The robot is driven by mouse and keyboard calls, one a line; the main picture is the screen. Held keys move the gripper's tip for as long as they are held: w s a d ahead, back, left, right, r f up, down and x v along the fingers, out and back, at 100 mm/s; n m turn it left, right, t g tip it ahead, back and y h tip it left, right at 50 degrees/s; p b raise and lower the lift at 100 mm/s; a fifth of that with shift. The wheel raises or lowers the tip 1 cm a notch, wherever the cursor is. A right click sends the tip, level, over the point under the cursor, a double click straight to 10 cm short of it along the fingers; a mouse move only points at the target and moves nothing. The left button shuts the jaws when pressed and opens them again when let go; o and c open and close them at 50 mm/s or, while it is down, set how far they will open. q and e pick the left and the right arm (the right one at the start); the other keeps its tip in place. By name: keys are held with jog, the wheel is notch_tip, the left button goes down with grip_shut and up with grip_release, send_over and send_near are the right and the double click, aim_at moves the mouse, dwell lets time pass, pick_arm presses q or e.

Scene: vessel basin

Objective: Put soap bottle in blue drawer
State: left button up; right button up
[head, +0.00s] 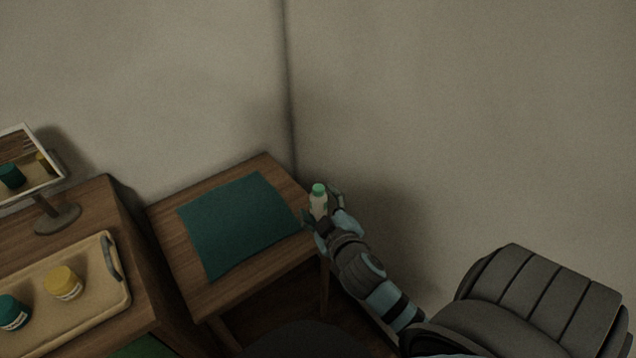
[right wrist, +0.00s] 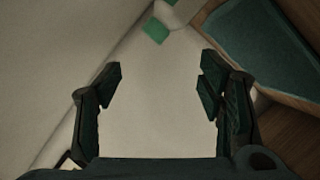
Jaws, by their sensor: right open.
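A small pale bottle with a green cap (head: 318,201), which looks like the soap bottle, shows in the head view at my right gripper, by the right corner of the small table. My right gripper (head: 323,206) is open, its fingers on either side of the bottle in that view. In the right wrist view, the open fingers (right wrist: 160,88) stand apart. A green cap and part of a pale body (right wrist: 156,31) show at the top, beyond the fingertips. I cannot tell what supports the bottle. No blue drawer can be made out. My left gripper is out of view.
The small wooden table (head: 222,299) carries a flat teal mat (head: 240,225). A cabinet at left holds a tan tray (head: 100,310) with a yellow jar (head: 63,283) and a teal jar (head: 12,312), plus a mirror on a stand (head: 57,218). Walls meet behind the table.

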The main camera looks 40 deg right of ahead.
jog(key=w+a+r+n+t+y, duration=0.3)
jog(key=r+n+t, duration=0.15)
jog(key=r, duration=0.35)
jog(key=w+a+r+n+t+y, duration=0.35)
jog(key=r+n, duration=0.25)
jog(key=r, duration=0.2)
jog(key=a+r+n+g+y, duration=0.3)
jog(key=a+n+y, duration=0.5)
jog(key=n, duration=0.4)
jog(key=n+g+h, duration=0.9)
jog(key=g, duration=0.7)
send_over(316, 199)
jog(key=s+d, duration=0.1)
notch_tip(316, 199, down, 13)
jog(key=shift+h, duration=0.45)
jog(key=f+b, duration=0.2)
jog(key=d+f+b, duration=0.1)
jog(key=f+b, duration=0.2)
jog(key=b+x, duration=0.1)
jog(key=x, duration=0.2)
jog(key=b+x, duration=0.1)
jog(key=x, duration=0.2)
jog(key=a+x, duration=0.1)
jog(key=x, duration=0.2)
jog(key=shift+b, duration=0.4)
jog(key=shift+w+d, duration=0.1)
